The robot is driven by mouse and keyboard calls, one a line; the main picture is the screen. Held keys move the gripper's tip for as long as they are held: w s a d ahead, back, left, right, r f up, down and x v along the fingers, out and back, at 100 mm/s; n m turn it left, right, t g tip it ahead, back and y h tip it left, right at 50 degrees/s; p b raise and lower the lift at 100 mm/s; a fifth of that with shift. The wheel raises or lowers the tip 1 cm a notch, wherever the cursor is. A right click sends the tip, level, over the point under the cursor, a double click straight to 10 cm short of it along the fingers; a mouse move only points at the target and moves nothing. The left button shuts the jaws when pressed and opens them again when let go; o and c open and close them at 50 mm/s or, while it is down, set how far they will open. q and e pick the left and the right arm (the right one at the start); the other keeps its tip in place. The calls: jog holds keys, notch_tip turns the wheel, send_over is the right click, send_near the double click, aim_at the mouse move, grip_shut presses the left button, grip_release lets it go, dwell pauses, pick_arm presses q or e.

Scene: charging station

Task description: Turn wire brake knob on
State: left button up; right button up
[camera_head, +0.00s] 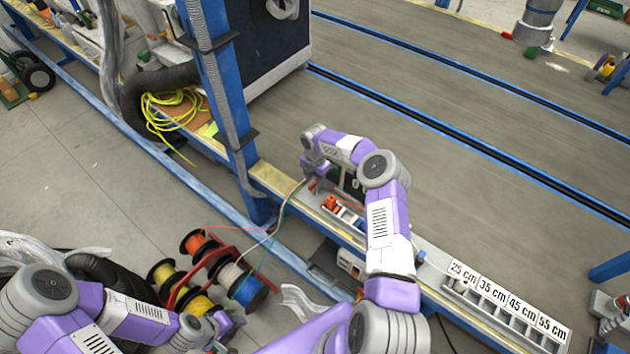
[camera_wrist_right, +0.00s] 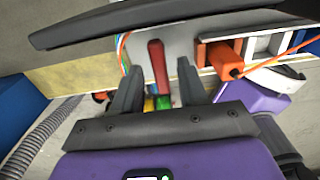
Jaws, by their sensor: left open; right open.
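A red lever-like handle (camera_wrist_right: 157,62) stands at the end of a grey panel in the right wrist view. It appears between the two fingers of my right gripper (camera_wrist_right: 161,78), which is open; contact cannot be told. An orange knob-like part (camera_wrist_right: 224,58) with a cord sits to the right of the handle. I cannot tell for sure which is the wire brake knob. In the head view my right gripper (camera_head: 309,177) is above the bench rail by the blue post, partly hidden by its wrist. My left gripper (camera_head: 222,323) is open and empty near the wire spools.
Wire spools (camera_head: 243,288) stand on the floor left of the bench. A blue post (camera_head: 222,95) rises close to my right gripper. The length board (camera_head: 508,303) lies along the bench at right. A dark bar (camera_wrist_right: 170,18) crosses above the fingers.

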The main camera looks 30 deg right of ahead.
jog(key=shift+f, duration=0.2)
jog(key=shift+c, duration=0.3)
grip_shut()
